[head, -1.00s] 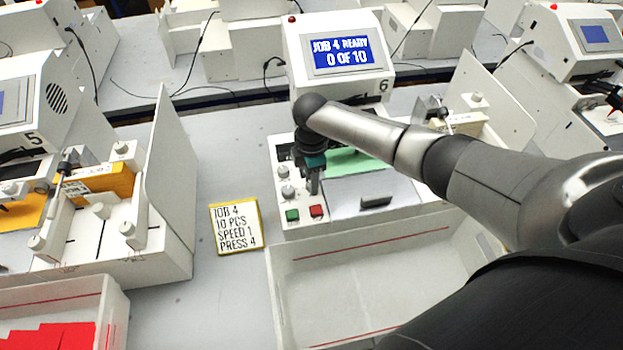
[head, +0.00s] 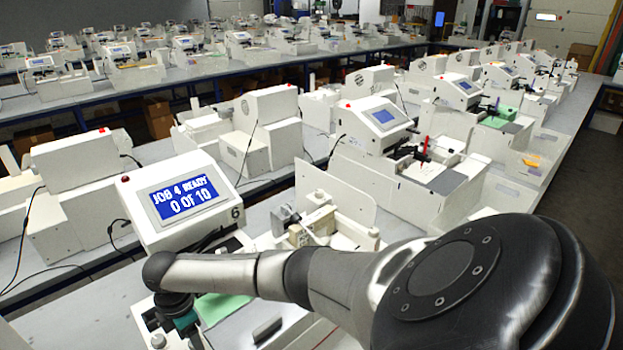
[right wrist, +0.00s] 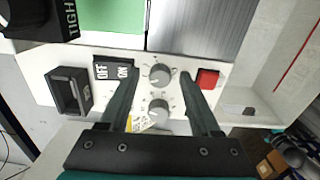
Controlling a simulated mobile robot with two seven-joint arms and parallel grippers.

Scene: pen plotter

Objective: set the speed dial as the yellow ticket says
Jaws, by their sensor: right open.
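In the right wrist view, two round grey dials sit on the white panel of plotter 6: an upper dial (right wrist: 159,75) and a lower dial (right wrist: 158,109). I cannot read which is the speed dial or its setting. My right gripper (right wrist: 158,78) is open, its fingertips on either side of the upper dial; contact is not clear. In the head view the arm hides most of the panel. The plotter's screen (head: 184,197) reads JOB 4 READY, 0 OF 10. The yellow ticket is outside the current head view; earlier it read SPEED 1, PRESS 4. My left gripper is not in view.
Around the dials are a red button (right wrist: 208,79), an OFF/ON switch (right wrist: 115,72), a black rocker (right wrist: 69,91) and a black TIGHT knob (right wrist: 42,18). A pale tray wall (right wrist: 283,60) stands at right. Other plotters (head: 385,125) fill the benches behind.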

